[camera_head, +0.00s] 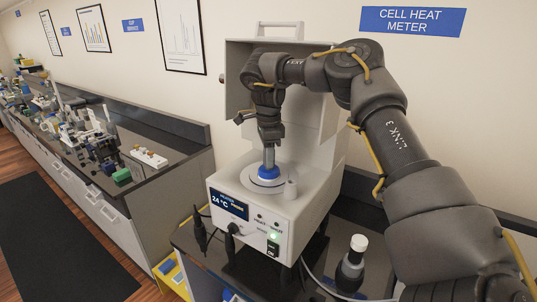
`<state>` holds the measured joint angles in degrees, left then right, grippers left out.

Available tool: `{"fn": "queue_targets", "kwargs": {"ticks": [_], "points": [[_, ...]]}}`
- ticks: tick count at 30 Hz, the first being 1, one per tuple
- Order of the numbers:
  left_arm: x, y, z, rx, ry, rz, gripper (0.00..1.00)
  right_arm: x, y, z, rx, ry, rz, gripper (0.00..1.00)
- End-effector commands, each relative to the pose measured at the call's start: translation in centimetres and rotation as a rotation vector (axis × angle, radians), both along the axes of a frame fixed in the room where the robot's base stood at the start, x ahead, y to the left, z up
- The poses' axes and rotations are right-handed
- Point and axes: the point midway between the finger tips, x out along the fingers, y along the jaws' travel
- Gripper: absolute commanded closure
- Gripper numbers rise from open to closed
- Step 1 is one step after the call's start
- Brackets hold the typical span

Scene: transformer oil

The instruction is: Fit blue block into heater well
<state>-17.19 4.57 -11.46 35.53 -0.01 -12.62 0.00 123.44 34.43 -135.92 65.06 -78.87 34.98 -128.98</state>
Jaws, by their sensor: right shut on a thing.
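The blue block (269,171) is a short blue piece with a grey stem on top. It is at the round white heater well (258,187) on top of the heater machine (255,224). I cannot tell how deep its lower end sits. My right gripper (269,146) points straight down above the well and is shut on the block's stem. My arm comes in from the right and hides part of the machine's raised back. My left gripper is not in view.
A dark bottle with a white cap (358,243) stands right of the machine. A cluttered bench (140,165) runs along the wall at left.

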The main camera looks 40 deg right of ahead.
Motion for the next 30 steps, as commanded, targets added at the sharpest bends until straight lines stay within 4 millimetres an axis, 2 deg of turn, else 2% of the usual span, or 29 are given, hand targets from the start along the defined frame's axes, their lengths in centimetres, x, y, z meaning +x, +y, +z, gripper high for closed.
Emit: {"fn": "queue_targets", "kwargs": {"ticks": [23,24,30], "points": [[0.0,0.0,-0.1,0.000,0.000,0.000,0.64,0.0,0.0,-1.7,0.000,-0.001,-0.001,1.00],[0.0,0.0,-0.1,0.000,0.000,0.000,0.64,0.0,0.0,-1.7,0.000,-0.001,-0.001,0.66],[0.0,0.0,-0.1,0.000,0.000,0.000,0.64,0.0,0.0,-1.7,0.000,-0.001,0.000,0.43]]}}
